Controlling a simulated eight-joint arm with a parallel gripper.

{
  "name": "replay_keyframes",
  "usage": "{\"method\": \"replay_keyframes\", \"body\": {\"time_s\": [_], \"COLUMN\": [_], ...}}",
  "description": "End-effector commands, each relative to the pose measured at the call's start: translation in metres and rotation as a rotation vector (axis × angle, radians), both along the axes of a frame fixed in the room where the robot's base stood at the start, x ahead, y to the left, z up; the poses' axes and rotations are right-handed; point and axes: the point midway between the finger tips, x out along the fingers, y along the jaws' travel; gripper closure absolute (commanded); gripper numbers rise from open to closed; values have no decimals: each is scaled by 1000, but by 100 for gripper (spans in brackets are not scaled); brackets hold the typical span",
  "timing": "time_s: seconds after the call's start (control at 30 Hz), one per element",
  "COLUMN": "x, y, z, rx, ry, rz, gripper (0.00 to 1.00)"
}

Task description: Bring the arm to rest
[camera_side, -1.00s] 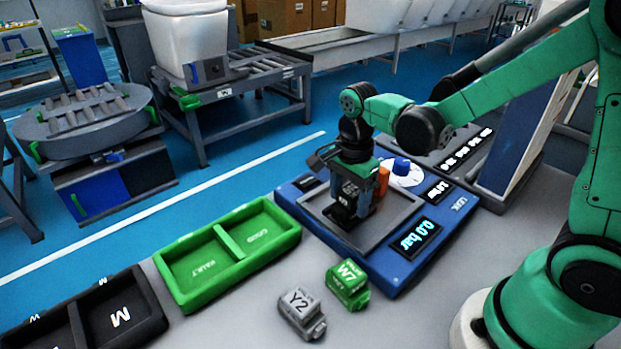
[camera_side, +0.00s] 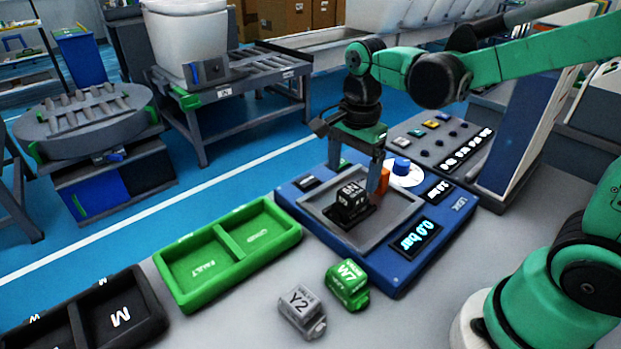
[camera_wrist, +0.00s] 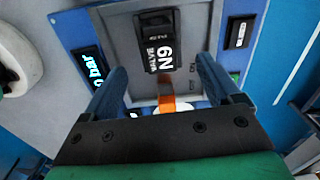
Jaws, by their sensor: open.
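My gripper (camera_side: 358,165) is open and empty above the blue test station (camera_side: 415,262). It also shows in the wrist view (camera_wrist: 160,88), with its two blue fingers spread apart. A black valve marked N9 (camera_side: 350,203) sits on the station's grey recessed plate (camera_side: 388,222), below and slightly in front of the fingers. In the wrist view the black valve (camera_wrist: 158,45) lies beyond the fingertips, apart from them.
A grey valve Y2 (camera_side: 302,311) and a green valve W7 (camera_side: 347,284) stand on the bench. A green two-part tray (camera_side: 228,252) and a black tray (camera_side: 118,312) are to the left. The station has a blue knob (camera_side: 401,166) and a display (camera_side: 415,238) reading 0.0 bar.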

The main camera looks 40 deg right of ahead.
Motion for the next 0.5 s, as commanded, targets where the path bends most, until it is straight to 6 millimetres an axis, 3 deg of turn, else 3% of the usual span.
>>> {"method": "replay_keyframes", "body": {"time_s": [0.23,0.4,0.5], "x": [-19,-30,-34], "y": [5,7,9], "z": [18,25,26], "rx": [-90,-270,-375], "ry": [-233,-393,-445], "rz": [597,1078,1276], "gripper": [16,16,16]}}
